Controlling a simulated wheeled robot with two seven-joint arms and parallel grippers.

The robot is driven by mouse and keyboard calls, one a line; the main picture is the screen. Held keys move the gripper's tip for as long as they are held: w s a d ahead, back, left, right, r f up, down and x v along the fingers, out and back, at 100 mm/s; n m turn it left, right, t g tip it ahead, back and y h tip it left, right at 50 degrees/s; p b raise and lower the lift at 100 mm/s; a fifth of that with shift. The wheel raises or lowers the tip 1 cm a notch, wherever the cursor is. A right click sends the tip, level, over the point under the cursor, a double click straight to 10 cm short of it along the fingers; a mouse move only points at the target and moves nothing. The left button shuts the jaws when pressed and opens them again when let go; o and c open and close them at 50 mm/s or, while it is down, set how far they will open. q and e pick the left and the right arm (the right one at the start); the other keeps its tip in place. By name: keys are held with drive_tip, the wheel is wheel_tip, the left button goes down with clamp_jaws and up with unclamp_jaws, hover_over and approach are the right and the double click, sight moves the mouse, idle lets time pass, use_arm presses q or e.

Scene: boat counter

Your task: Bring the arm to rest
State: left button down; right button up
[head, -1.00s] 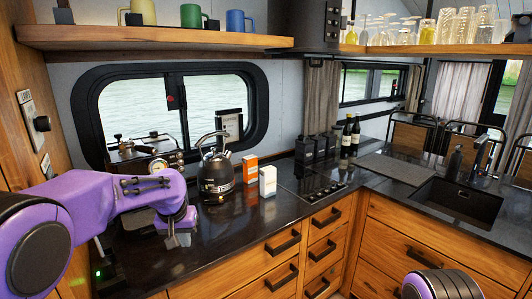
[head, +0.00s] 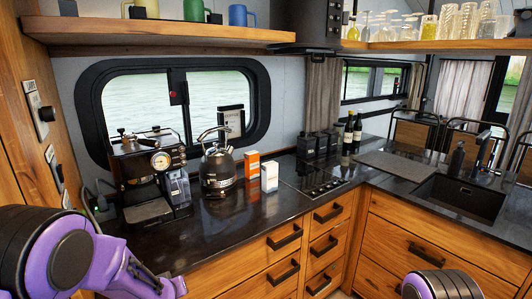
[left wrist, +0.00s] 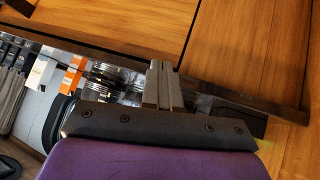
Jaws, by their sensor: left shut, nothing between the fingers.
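My left arm (head: 75,262) is purple and folded low at the left of the head view, in front of the counter. Its gripper is out of sight in that view. In the left wrist view my left gripper (left wrist: 163,68) shows with its two grey fingers together and nothing between them. Wooden cabinet fronts and the dark counter edge lie beyond the fingers. Of my right arm only a purple and black link (head: 432,285) shows at the bottom of the head view; its gripper is not visible.
On the dark counter (head: 240,222) stand a coffee machine (head: 148,175), a kettle (head: 217,167), an orange-and-white box (head: 252,166) and a white box (head: 269,176). A sink (head: 462,198) is at the right. Wooden drawers (head: 290,262) face me. The front middle of the counter is clear.

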use_arm(q)
drive_tip(key=s+a+f+g+b, duration=0.1)
drive_tip(key=s+f+g+b, duration=0.1)
drive_tip(key=s+f, duration=0.6)
drive_tip(key=s+a+f+n+g+y+b, duration=0.1)
drive_tip(key=s+f, duration=0.7)
drive_tip(key=s, duration=1)
drive_tip(key=s+a+f+g+y+b, duration=0.1)
drive_tip(key=s+a+f+g+b, duration=0.1)
drive_tip(key=s+f, duration=0.6)
drive_tip(key=s+b, duration=0.1)
drive_tip(key=s, duration=0.4)
drive_tip(key=shift+s+f+n+g, duration=0.15)
drive_tip(key=shift+f+n+g, duration=0.25)
